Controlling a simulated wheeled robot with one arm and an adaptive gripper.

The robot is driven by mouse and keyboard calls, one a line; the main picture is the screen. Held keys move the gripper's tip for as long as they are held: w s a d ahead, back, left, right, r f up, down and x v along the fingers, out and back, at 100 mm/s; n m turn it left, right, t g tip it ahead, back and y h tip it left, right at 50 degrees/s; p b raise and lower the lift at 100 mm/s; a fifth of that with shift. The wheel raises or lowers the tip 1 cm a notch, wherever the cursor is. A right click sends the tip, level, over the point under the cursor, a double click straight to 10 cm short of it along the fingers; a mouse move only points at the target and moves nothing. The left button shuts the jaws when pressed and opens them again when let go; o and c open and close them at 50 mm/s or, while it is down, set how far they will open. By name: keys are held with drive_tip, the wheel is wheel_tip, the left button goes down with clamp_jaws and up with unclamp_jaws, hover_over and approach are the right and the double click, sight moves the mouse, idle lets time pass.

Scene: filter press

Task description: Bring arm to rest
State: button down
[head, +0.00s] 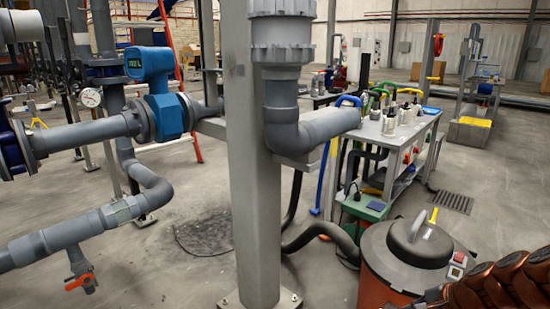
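My gripper does not show in the head view, so its fingers and anything in them are out of sight. A ribbed red-brown and black part (495,285) enters at the bottom right corner. It looks like part of my arm, but I cannot be sure. It lies in front of the orange vacuum-like drum (385,280) in the picture; I cannot tell whether they touch.
A grey post (255,190) with thick pipe stands close in the middle. Pipework with a blue flow meter (160,85) and an orange-handled valve (80,280) fills the left. A workbench (415,135) with bottles stands right of centre. Floor at far right is mostly open.

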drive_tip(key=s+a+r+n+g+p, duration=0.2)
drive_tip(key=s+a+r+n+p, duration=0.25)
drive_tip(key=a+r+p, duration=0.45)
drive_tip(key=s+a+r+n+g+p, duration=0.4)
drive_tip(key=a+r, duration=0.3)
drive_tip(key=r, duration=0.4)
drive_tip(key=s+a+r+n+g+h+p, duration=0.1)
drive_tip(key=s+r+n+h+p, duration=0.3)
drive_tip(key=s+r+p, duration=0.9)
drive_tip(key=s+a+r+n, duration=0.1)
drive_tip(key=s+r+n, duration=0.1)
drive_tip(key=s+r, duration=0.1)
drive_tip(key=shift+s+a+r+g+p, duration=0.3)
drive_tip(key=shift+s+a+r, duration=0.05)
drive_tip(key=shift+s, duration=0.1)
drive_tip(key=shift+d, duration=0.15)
